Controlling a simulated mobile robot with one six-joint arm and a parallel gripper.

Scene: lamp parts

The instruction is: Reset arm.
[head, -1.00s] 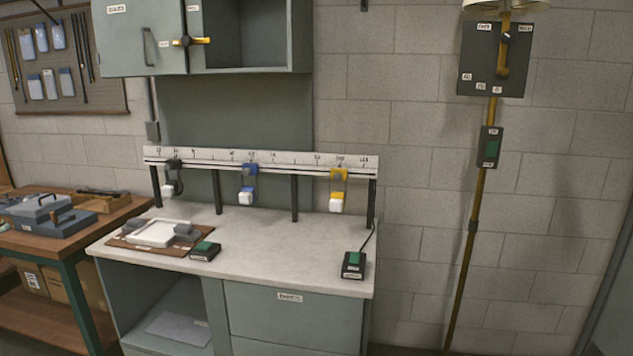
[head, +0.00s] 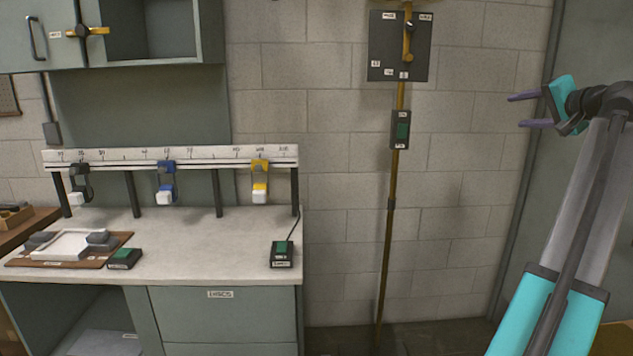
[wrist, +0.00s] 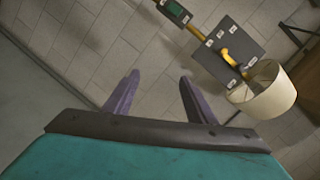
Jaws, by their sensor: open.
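My gripper (head: 512,111) is raised at the right of the head view, in front of the wall and left of a grey door-like panel. Its two purple fingers are apart with nothing between them. In the wrist view the open fingers (wrist: 157,90) point toward the block wall. The brass lamp pole (head: 386,245) stands against the wall, left of my gripper and apart from it. A dark panel with a brass lever (head: 408,42) and a green-screened box (head: 400,130) are on the pole. The cream lampshade (wrist: 266,92) shows in the wrist view.
A workbench (head: 225,250) stands at the left with a marked rail (head: 215,155) carrying black, blue and yellow sliders. On it are a tray (head: 65,248) and two green-topped boxes (head: 282,254). A cabinet (head: 215,30) hangs above. The wall between bench and pole is clear.

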